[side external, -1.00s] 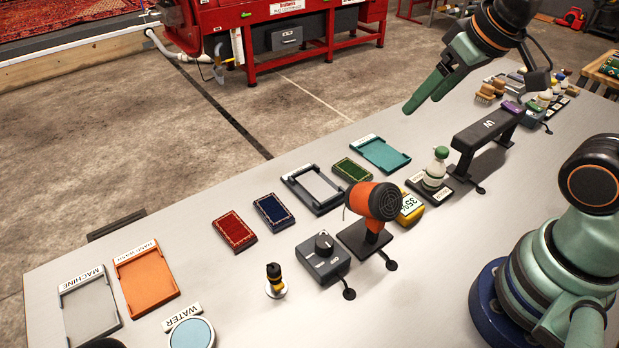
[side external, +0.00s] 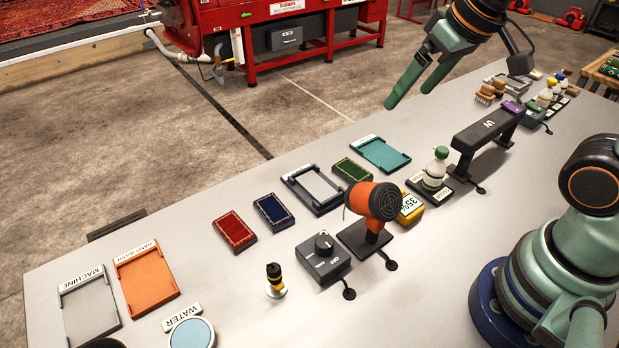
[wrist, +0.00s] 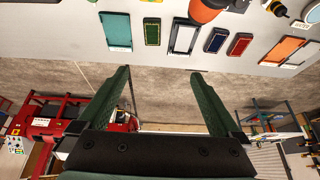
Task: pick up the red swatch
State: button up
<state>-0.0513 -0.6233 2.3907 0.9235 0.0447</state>
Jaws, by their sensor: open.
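The red swatch (side external: 234,231) lies flat on the grey table, left of the blue swatch (side external: 273,211) in the side view. In the wrist view the red swatch (wrist: 239,44) is at the upper right, beside the blue one (wrist: 215,40). My gripper (side external: 408,97) is high over the far side of the table, well to the right of the red swatch in the side view. In the wrist view its two green fingers (wrist: 158,75) are spread wide with nothing between them.
A green swatch (side external: 352,170) and a grey tray (side external: 335,204) lie right of the blue swatch. An orange dryer (side external: 372,203) on a stand and a grey control box (side external: 318,266) stand nearer. Orange (side external: 172,294) and grey (side external: 68,318) trays are at the left. The table around the red swatch's left is clear.

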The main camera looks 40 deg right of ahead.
jog(key=w+a+g, duration=0.2)
jog(key=w+a, duration=0.5)
jog(key=a, duration=0.1)
jog(key=g, duration=0.3)
send_over(235, 230)
jog(key=shift+n, duration=0.4)
jog(key=f, duration=2)
jog(key=shift+s+a+f, duration=0.1)
jog(key=shift+s+f, duration=0.1)
jog(key=shift+s, duration=0.2)
jog(key=shift+w+f, duration=0.2)
jog(key=shift+f, duration=1.15)
jog(key=shift+w+f, duration=0.2)
jog(key=shift+f, duration=1.1)
jog(key=shift+c, duration=0.3)
jog(key=c, duration=1.3)
jog(key=shift+c, duration=0.3)
